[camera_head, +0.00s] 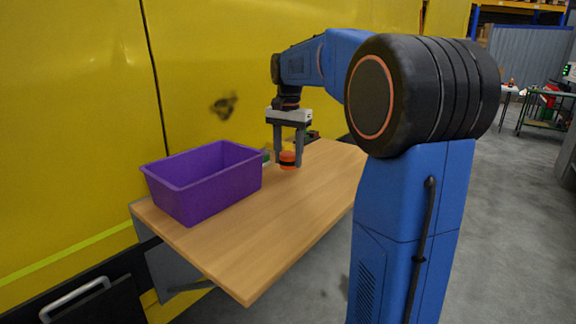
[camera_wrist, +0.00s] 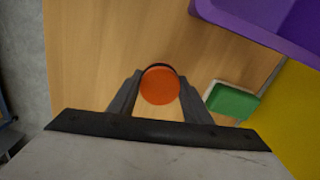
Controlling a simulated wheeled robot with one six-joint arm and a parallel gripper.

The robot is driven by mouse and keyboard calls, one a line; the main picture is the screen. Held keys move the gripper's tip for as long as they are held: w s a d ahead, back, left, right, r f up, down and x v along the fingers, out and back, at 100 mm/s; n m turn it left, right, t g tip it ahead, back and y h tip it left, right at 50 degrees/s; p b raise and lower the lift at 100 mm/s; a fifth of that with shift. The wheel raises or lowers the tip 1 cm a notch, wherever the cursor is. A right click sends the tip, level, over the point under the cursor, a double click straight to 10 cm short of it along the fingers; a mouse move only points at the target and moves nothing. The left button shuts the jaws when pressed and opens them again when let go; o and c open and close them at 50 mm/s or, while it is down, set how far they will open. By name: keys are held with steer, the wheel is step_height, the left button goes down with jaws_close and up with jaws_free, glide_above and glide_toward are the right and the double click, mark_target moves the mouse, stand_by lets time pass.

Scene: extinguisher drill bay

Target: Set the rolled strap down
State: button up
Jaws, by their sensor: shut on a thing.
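The rolled strap (camera_head: 288,159) is a small orange roll with a dark band, between my gripper's fingers at the back part of the wooden table. In the wrist view the strap (camera_wrist: 160,86) shows as an orange disc with a dark edge. My gripper (camera_head: 287,164) points down and is shut on the strap, one finger on each side. The strap is close to the table top (camera_head: 262,224); I cannot tell whether it touches the wood.
A purple bin (camera_head: 213,188) stands on the table to the left of my gripper. A green and white block (camera_wrist: 232,101) lies close to the right finger in the wrist view. A yellow wall (camera_head: 215,60) runs behind the table. The table's front part is clear.

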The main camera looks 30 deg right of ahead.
mark_target(288, 165)
steer(key=shift+f, duration=1.45)
steer(key=shift+f, duration=0.15)
steer(key=o, duration=1.2)
step_height(288, 165, up, 12)
steer(key=shift+r, duration=0.15)
